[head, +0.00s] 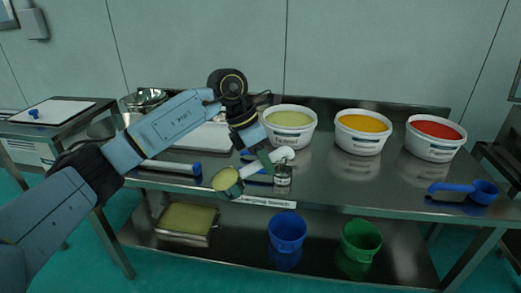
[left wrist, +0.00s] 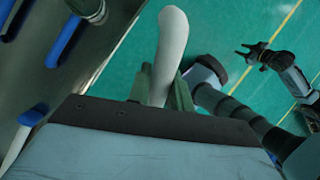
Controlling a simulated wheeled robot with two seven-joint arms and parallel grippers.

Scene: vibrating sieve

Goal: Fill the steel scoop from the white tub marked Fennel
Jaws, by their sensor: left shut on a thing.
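My left gripper (head: 262,160) is shut on the pale handle of the scoop (head: 227,181), in front of the tubs and above the bench's front edge. The scoop's round bowl hangs to the lower left of the fingers and shows yellow-green inside. Its pale handle also shows between the fingers in the left wrist view (left wrist: 172,45), with the bowl hidden there. The white tub with pale green contents (head: 290,138) stands behind the gripper; its label is too small to read. My right gripper (left wrist: 244,53) shows in the left wrist view, open and empty over the floor.
White tubs with orange (head: 362,146) and red (head: 433,152) contents stand to the right. A blue scoop (head: 482,190) lies at the right front. A small metal jar (head: 283,176) stands near the front edge. Blue (head: 287,233) and green (head: 361,241) buckets stand on the lower shelf.

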